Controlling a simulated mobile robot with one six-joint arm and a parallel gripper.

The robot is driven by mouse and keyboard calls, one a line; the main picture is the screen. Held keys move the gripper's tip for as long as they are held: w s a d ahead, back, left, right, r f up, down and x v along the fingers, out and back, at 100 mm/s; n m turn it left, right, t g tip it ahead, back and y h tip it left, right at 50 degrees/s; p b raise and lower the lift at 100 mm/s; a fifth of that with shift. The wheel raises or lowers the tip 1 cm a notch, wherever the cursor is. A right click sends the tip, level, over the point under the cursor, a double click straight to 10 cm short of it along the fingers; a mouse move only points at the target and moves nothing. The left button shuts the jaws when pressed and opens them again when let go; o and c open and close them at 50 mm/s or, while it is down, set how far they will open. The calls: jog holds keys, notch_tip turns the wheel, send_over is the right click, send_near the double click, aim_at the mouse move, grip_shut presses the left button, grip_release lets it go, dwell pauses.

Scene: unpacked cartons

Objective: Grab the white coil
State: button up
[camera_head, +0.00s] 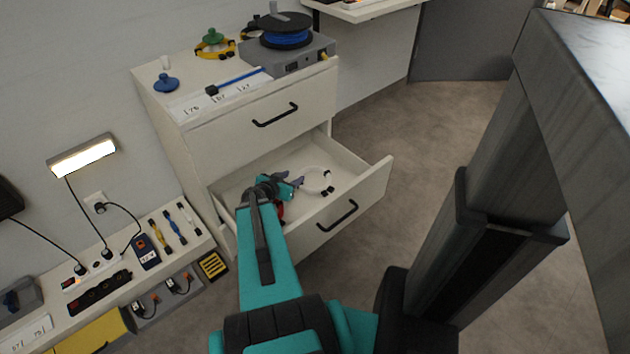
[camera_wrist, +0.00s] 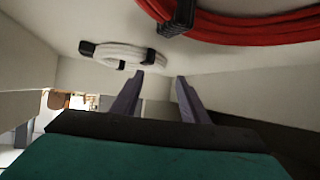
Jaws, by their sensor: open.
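The white coil (camera_head: 318,180), a ring of white cable with black ties, lies in the open drawer (camera_head: 369,189), toward its right side in the head view. It also shows in the wrist view (camera_wrist: 122,52), just beyond and left of the fingertips. My gripper (camera_head: 297,182) is inside the drawer, left of the coil. In the wrist view my gripper (camera_wrist: 160,78) has its two purple fingers apart with nothing between them. The left fingertip appears close to the coil's right end; I cannot tell if they touch.
A red coil (camera_wrist: 250,24) with a black tie is close by in the wrist view; my arm mostly hides it in the head view (camera_head: 281,211). Drawer walls surround my gripper. The cabinet top (camera_head: 190,75) holds several items. Grey floor (camera_head: 385,130) is clear at right.

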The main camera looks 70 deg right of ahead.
aim_at(300, 174)
jog(key=shift+x, duration=2.75)
grip_shut()
